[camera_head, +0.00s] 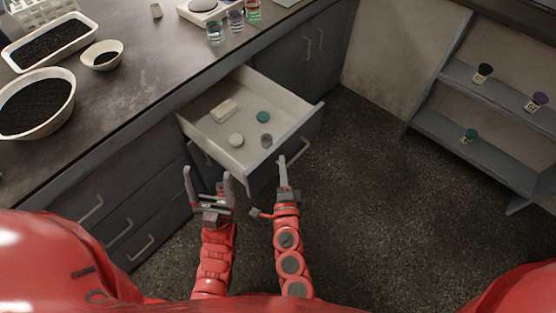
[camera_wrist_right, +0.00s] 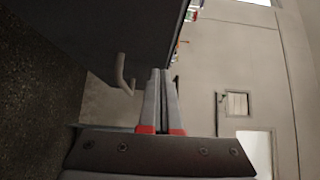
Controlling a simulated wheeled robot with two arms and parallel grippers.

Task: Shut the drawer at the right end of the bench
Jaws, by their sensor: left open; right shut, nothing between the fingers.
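The drawer (camera_head: 302,131) at the right end of the bench stands pulled out, with its white inside showing in the head view. It holds a small white block (camera_head: 224,111), a round white piece (camera_head: 236,140), a teal lid (camera_head: 262,117) and a small grey piece (camera_head: 266,142). My right gripper (camera_head: 282,164) is shut and empty, its tips close to the drawer front beside the handle (camera_head: 301,153); I cannot tell if they touch. In the right wrist view its shut fingers (camera_wrist_right: 160,100) are beside a handle (camera_wrist_right: 123,75). My left gripper (camera_head: 208,175) is open and empty, left of the drawer front.
The bench top (camera_head: 150,75) carries bowls of dark grains (camera_head: 36,104), a tray (camera_head: 48,42), several jars (camera_head: 235,20) and a scale (camera_head: 202,6). A low shelf (camera_head: 480,145) with small jars stands at the right. The floor (camera_head: 380,200) between is clear.

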